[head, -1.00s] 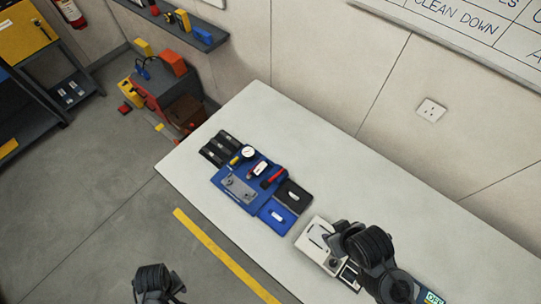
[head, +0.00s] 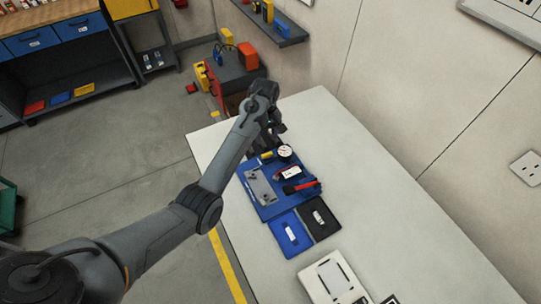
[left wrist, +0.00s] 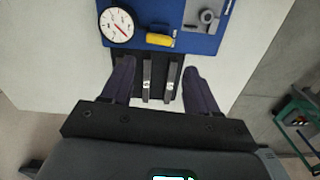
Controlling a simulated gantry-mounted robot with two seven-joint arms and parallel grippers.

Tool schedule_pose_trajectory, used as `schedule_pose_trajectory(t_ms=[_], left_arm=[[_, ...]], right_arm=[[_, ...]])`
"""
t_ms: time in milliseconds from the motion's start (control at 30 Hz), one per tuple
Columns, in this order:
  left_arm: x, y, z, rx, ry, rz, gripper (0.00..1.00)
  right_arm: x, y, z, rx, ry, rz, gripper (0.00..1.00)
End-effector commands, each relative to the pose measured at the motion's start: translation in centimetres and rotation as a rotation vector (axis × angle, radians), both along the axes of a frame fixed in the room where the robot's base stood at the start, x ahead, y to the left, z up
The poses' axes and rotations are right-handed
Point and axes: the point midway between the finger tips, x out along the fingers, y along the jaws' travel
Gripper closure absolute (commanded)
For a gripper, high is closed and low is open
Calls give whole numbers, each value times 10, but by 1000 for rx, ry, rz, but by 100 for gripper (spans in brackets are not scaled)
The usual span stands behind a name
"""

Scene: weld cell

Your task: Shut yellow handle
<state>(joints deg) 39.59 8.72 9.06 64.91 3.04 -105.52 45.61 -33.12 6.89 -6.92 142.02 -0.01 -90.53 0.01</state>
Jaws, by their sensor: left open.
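A small yellow handle (head: 266,155) lies on the blue board (head: 262,207), beside a round white dial gauge (head: 285,152). The left wrist view shows the yellow handle (left wrist: 160,40) just beyond my fingertips, with the gauge (left wrist: 117,25) to its left. My left gripper (head: 273,132) hangs over the far end of the bench, near the gauge end of the board. In the left wrist view my left gripper (left wrist: 160,68) is open, its fingers either side of a black holder with grey bars (left wrist: 148,82). It is apart from the handle. My right gripper is out of view.
A red-handled part (head: 302,187) and a grey plate (head: 260,187) sit on the board. Blue (head: 290,234) and black (head: 320,218) trays and a white device (head: 332,280) are nearer. The bench's right side is clear. A wall shelf (head: 275,25) is behind.

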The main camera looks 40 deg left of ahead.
Motion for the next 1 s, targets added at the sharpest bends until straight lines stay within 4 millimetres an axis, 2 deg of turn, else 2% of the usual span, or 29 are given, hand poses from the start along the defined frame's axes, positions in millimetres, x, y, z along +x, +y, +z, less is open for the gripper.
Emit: schedule_pose_trajectory(t_ms=[167, 600, 800, 1000], left_arm=[[1, -1, -17, -1, -2, -2, 40], [1, -1, -84, 0, -2, -2, 40], [1, 0, -99, 0, -2, -2, 40], [1, 0, -103, 1, -5, -1, 40]], right_arm=[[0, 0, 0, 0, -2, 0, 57], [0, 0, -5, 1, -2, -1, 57], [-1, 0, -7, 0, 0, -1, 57], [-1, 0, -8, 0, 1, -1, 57]])
